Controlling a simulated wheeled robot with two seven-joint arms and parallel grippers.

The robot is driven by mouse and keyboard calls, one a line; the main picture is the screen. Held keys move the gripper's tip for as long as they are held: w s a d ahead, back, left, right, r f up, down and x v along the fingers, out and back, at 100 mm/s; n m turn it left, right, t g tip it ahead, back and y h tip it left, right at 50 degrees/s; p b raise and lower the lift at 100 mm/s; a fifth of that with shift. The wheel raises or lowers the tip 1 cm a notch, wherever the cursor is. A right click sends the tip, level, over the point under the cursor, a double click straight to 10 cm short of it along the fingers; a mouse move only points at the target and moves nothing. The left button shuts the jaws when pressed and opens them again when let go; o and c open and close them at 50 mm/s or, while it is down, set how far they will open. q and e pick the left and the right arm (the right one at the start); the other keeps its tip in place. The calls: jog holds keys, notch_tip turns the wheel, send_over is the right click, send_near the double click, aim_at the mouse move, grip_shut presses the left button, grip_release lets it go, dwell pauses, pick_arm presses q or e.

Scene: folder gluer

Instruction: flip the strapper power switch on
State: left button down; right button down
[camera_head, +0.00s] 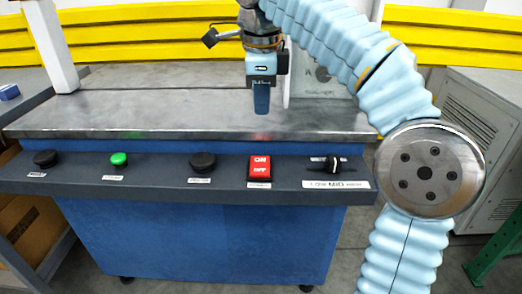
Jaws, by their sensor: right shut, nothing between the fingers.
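The strapper's power switch (260,168) is a red rocker marked ON and OFF, set in the dark control panel (225,184) at the front of the machine. I cannot tell from this view which way the rocker is tipped. My right gripper (261,108) points down above the metal tabletop (170,112), behind the switch and apart from it. Its fingers are shut with nothing between them. My left gripper does not show.
On the panel are a black button (46,158), a green button (119,159), another black button (203,162) and a black selector knob (333,164) right of the switch. Yellow rails (150,42) run behind. A grey cabinet (485,110) stands at right.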

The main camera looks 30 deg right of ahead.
aim_at(262, 160)
jog(key=f+b, duration=0.1)
jog(key=f, duration=0.3)
jog(key=w+f+b, duration=0.1)
jog(key=f, duration=0.3)
jog(key=d+f+b, duration=0.1)
jog(key=f, duration=0.3)
jog(key=shift+w+d+f, duration=0.1)
jog(key=shift+w, duration=0.3)
jog(key=shift+w+f, duration=0.1)
jog(key=shift+f, duration=0.5)
jog(key=shift+w+d+f, duration=0.1)
jog(key=shift+f, duration=0.15)
jog(key=shift+s+a+r+b, duration=0.15)
jog(key=shift+s+a+b, duration=0.15)
jog(key=shift+s+a, duration=0.25)
jog(key=shift+s+d+r, duration=0.1)
jog(key=shift+d, duration=0.05)
